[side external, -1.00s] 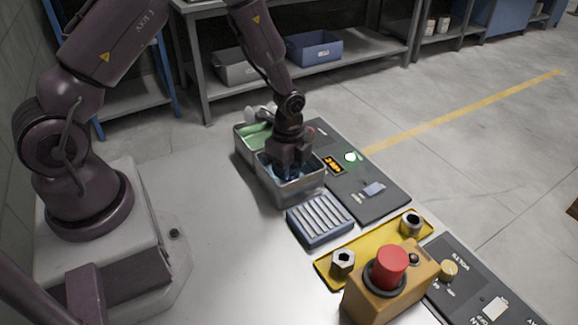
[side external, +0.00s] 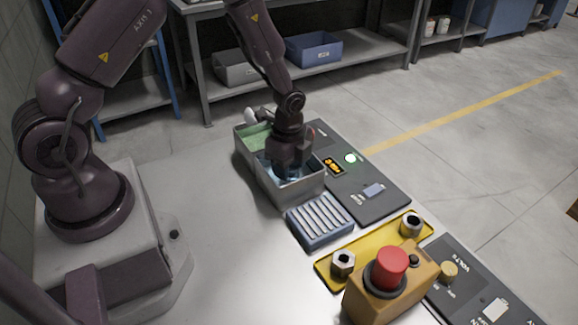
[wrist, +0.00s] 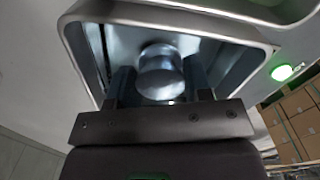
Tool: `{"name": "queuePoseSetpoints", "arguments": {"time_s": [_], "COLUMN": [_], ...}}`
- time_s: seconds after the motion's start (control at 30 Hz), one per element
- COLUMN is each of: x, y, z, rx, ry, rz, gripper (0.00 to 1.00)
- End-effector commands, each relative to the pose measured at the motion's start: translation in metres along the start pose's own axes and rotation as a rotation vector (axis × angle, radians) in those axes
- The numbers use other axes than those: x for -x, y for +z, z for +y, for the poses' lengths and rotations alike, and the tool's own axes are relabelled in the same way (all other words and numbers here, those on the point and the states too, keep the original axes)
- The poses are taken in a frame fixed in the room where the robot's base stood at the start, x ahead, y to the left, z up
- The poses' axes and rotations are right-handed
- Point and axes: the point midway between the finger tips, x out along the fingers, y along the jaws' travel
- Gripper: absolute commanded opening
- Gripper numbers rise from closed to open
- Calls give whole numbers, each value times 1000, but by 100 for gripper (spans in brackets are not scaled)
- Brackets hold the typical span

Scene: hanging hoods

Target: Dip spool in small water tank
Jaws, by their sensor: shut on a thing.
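My gripper (side external: 289,165) points down into the nearer metal tank (side external: 290,194) of a pair, with its fingers below the rim. In the wrist view, the fingers of my gripper (wrist: 160,82) are closed on a shiny silver round-ended spool (wrist: 162,70). The spool is inside the tank (wrist: 78,50) walls, apart from the rim. In the side view the spool is hidden by my gripper and the tank wall. I cannot tell how deep the spool sits in the water.
A second tank with green content (side external: 256,138) adjoins behind. A ribbed blue-grey block (side external: 320,220) stands in front. A dark panel with a green lamp (side external: 350,158) lies to the right. A yellow tray (side external: 375,247) with nuts and a red button (side external: 390,267) are nearer.

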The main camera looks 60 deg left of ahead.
Motion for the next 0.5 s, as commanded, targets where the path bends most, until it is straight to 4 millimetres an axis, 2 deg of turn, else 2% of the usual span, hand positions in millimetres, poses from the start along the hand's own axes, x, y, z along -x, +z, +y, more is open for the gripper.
{"name": "queuePoseSetpoints", "arguments": {"time_s": [0.27,0.5], "x": [2,18], "y": [0,0], "z": [0,-1], "rx": [0,0], "ry": [-1,-2], "rz": [0,1], "gripper": [20,20]}}
